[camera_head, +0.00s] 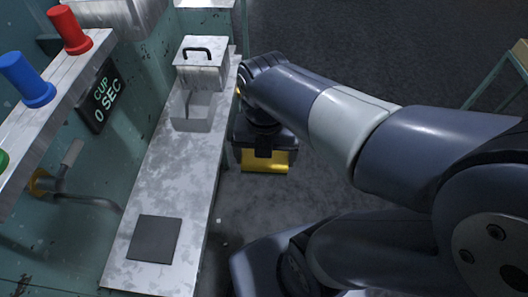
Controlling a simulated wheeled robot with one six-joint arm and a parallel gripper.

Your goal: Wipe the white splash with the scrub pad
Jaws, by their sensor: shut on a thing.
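My gripper (264,148) hangs just right of the bench's right edge, beyond the bench top and over the dark floor. It is shut on a yellow block (266,165), which looks like the scrub pad. The block's upper part is hidden by the dark gripper body, and the fingertips cannot be made out. The metal bench top (165,180) has pale mottled patches. I cannot tell any of them apart as the white splash.
The bench's middle is clear.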

